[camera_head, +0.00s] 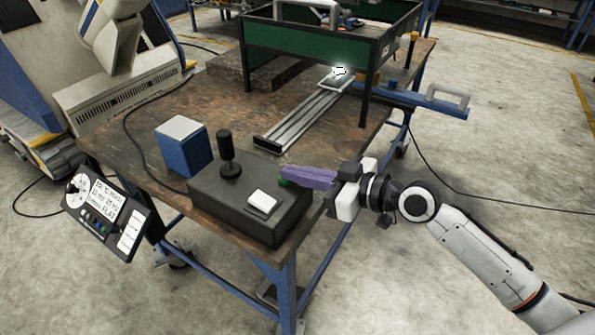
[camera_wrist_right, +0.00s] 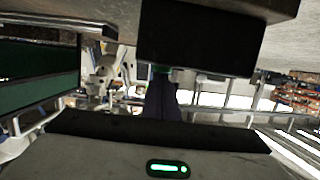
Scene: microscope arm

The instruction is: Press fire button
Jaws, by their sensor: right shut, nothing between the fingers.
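A dark control box (camera_head: 232,212) sits near the table's front corner. It carries a black joystick (camera_head: 228,155) and a white rectangular button (camera_head: 262,200). The fingers (camera_wrist_right: 162,100) show end-on against the dark box in the right wrist view. My left gripper is not in view.
A blue box with a white top (camera_head: 184,145) stands left of the control box. A panel with a screen (camera_head: 106,215) hangs at the table's left corner. A metal rail (camera_head: 300,118) leads to a green-sided frame (camera_head: 310,50). Bare table (camera_head: 240,110) lies between.

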